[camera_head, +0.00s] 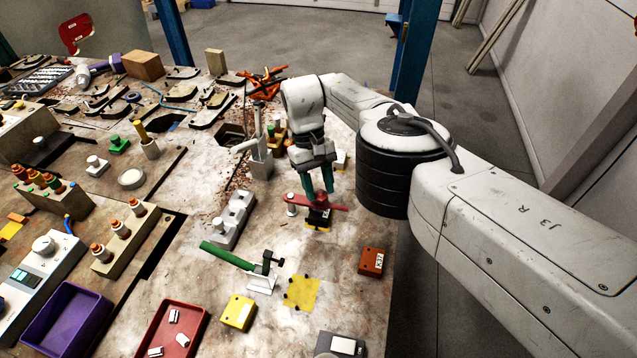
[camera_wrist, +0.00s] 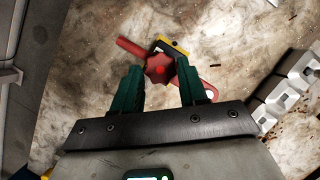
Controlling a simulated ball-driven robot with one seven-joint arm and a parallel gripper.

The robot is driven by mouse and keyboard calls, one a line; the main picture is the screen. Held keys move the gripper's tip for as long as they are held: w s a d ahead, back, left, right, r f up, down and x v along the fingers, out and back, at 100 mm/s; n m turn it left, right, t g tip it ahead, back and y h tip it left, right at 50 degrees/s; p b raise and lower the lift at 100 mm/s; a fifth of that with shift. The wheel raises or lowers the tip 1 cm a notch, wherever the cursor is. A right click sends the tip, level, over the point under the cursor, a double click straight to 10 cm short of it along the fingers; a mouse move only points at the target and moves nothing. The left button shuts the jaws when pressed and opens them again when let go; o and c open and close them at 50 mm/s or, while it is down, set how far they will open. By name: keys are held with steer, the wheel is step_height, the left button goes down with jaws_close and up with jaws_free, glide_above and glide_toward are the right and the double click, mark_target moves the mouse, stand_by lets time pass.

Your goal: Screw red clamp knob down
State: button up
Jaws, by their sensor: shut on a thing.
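The red clamp knob (camera_wrist: 160,69) is lobed and sits on a red clamp bar (camera_wrist: 132,47), seen from above in the wrist view. My gripper (camera_wrist: 161,78) has its two green fingers on either side of the knob, shut on it. In the head view my gripper (camera_head: 318,188) points down over the clamp, and the fingers largely hide the knob. The red bar (camera_head: 336,207) lies over a dark block (camera_head: 318,216) with a yellow base. Whether the bar presses on the block cannot be told.
A grey stepped block (camera_head: 232,220) stands left of the clamp. A green-handled toggle clamp (camera_head: 228,255) is nearer the front, beside a yellow taped patch (camera_head: 301,292). An orange-brown box (camera_head: 371,262) lies to the right, near the table edge. Bare tabletop surrounds the clamp's front.

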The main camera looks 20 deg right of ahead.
steer(key=shift+w+a+r, duration=0.15)
steer(key=shift+a+r, duration=0.05)
steer(key=shift+a, duration=0.05)
steer(key=o, duration=0.8)
steer(key=shift+c, duration=0.2)
steer(key=shift+o, duration=0.7)
steer(key=shift+f, duration=0.1)
steer(key=shift+d, duration=0.1)
